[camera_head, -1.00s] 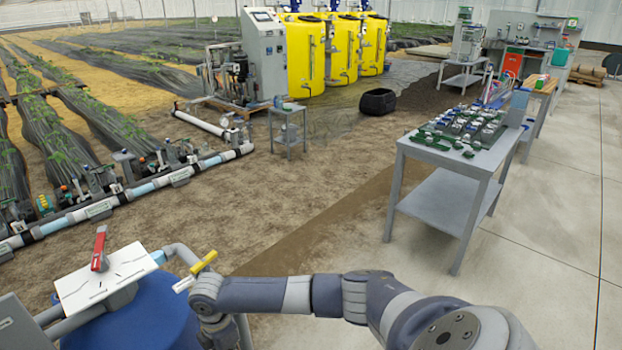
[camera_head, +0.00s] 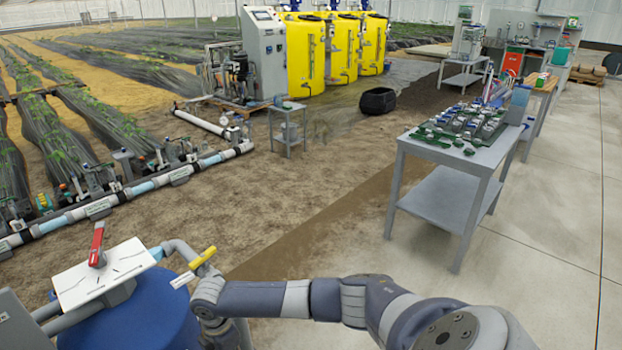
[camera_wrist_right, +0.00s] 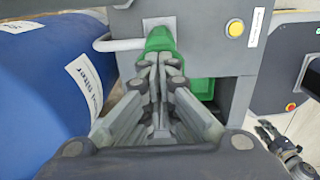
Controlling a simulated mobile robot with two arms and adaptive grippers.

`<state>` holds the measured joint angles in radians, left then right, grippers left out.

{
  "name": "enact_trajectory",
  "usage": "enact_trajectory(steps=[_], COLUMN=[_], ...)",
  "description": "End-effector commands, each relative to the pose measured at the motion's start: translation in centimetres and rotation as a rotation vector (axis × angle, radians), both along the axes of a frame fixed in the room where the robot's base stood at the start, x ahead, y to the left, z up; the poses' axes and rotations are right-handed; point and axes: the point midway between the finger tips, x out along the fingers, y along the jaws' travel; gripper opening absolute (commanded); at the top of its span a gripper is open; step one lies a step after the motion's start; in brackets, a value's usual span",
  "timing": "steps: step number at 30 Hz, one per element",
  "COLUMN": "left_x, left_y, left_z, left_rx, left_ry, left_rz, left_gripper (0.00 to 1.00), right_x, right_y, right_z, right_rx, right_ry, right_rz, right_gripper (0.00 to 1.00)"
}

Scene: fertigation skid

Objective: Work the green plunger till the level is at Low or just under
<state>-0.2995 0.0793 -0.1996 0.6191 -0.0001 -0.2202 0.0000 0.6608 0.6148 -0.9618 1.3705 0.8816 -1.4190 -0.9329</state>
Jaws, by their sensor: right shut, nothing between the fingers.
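A green part (camera_wrist_right: 161,39), which looks like the plunger, shows in the right wrist view just beyond my right fingertips. More green (camera_wrist_right: 203,88) shows lower, beside the fingers. My right gripper (camera_wrist_right: 160,62) is shut, its fingers together and empty, with its tips at or close against the green part; I cannot tell if they touch. The green plunger and my left gripper do not show there. No level or Low mark is readable.
A blue tank (camera_head: 135,320) carries a white plate with a red lever (camera_head: 97,246). A yellow-handled valve (camera_head: 203,257) stands beside it. In the wrist view a grey box has a yellow button (camera_wrist_right: 235,28), with a bent pipe (camera_wrist_right: 115,43) alongside. A grey table (camera_head: 455,155) stands right.

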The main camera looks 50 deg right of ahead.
Motion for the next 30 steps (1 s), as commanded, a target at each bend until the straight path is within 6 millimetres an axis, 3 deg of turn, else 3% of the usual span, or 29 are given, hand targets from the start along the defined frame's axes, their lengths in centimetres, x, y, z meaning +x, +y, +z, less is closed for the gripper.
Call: enact_trajectory(steps=[22,30], left_x=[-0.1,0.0], left_y=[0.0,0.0], left_z=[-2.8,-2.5], left_rx=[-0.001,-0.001], left_ry=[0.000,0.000], left_rz=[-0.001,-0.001], left_gripper=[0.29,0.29], right_x=[-0.2,-0.2], right_y=[0.1,0.1], right_z=[-5.0,-4.6], right_rx=[0.001,0.001], right_ry=[0.006,0.006], right_rz=[0.001,0.001], right_gripper=[0.00,0.00])
